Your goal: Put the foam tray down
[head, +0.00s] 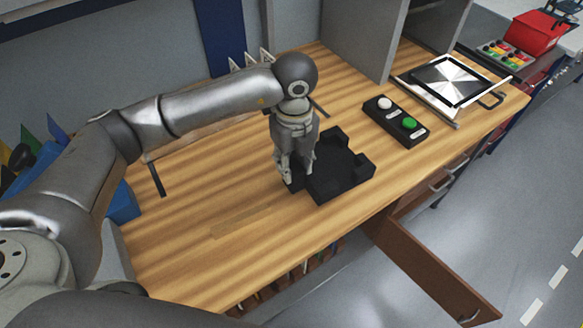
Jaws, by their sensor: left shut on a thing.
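The foam tray (334,169) is black, with raised blocks at its corners and a flat recess. It is in the middle of the head view, over the wooden bench top near its front edge. My left gripper (297,181) points down at the tray's left side and is shut on it. The fingers cover part of that side. I cannot tell whether the tray's underside touches the bench. My right gripper is not in view.
A black button box (395,121) with a white and a green button lies right of the tray. A metal plate fixture (447,82) is farther right. An open drawer or door (433,270) juts out below the bench front. The bench (200,215) left of the tray is clear.

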